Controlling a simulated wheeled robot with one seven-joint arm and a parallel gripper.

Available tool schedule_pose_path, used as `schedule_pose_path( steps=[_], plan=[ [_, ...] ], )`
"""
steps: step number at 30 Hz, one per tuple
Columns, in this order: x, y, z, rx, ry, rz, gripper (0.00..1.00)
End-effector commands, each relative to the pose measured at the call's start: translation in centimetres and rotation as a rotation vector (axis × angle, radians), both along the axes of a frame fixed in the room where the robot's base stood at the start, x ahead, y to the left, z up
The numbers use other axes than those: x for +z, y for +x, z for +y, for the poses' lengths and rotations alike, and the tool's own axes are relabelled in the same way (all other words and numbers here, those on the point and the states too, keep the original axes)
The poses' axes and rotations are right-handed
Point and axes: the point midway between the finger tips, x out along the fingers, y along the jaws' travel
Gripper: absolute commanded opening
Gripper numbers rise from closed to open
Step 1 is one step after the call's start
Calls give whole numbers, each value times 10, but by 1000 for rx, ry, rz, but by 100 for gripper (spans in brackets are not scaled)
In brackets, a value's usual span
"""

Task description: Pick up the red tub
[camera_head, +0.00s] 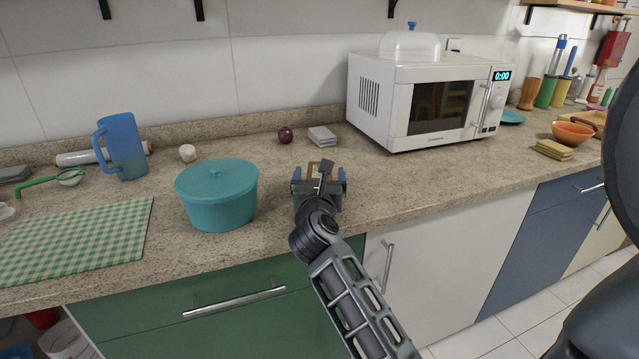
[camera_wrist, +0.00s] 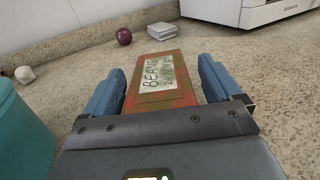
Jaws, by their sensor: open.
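A red-orange tub with a pale, hand-lettered label (camera_wrist: 165,96) lies between the two blue fingers of my gripper (camera_wrist: 162,68) in the wrist view. The fingers are apart, with small gaps showing on both sides of the tub. In the head view my gripper (camera_head: 320,174) is low over the counter, and only a little of the tub (camera_head: 312,168) shows past the wrist. The tub's near end is hidden by the gripper body. I cannot tell whether either finger touches it.
A teal lidded pot (camera_head: 217,196) stands close on the left. A purple onion (camera_head: 285,135) and grey-white stacked squares (camera_head: 322,136) lie behind the tub. A white microwave (camera_head: 430,100) stands at the back right. The counter (camera_head: 420,180) right of the gripper is clear.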

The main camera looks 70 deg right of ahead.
Motion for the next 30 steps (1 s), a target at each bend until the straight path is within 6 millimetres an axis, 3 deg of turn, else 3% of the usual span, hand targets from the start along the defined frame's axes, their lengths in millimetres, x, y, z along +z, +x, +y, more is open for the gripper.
schedule_pose_path(
  steps=[4,26,30],
  plan=[
    [0,0,0,0,0,0,90],
    [1,0,1,1,-2,-1,20],
    [1,0,1,1,-2,-1,18]
  ],
)
